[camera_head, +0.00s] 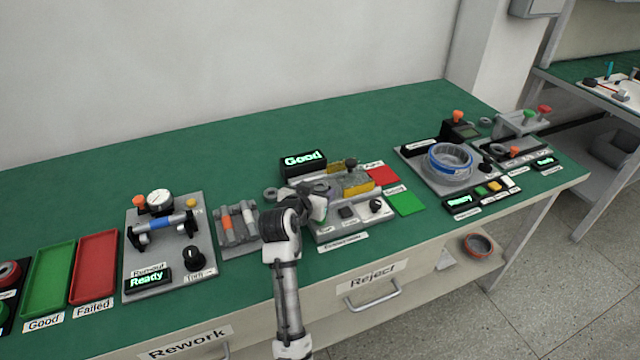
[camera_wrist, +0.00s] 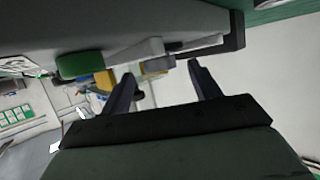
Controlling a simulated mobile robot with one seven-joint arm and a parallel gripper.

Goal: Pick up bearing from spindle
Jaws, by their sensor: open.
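The test station (camera_head: 327,232) with the lit "Good" display (camera_head: 303,160) stands mid-bench in the head view. A grey round part (camera_head: 313,188) shows on it beside my gripper (camera_head: 318,208); I cannot tell the bearing from the spindle there, as my wrist covers much of it. In the wrist view my gripper (camera_wrist: 160,72) is open, its two dark fingers spread wide. A light grey stepped cylindrical part (camera_wrist: 155,64) appears near the gap between the fingertips, probably the spindle end; the bearing is not clear on it. Nothing is gripped.
A yellow block (camera_head: 358,184) sits on the station, with a red pad (camera_head: 383,175) and a green pad (camera_head: 406,203) to its right. A holder with rods (camera_head: 238,226) and the run-out station (camera_head: 168,240) lie left. A blue-ringed fixture (camera_head: 450,160) stands right. The rear bench is clear.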

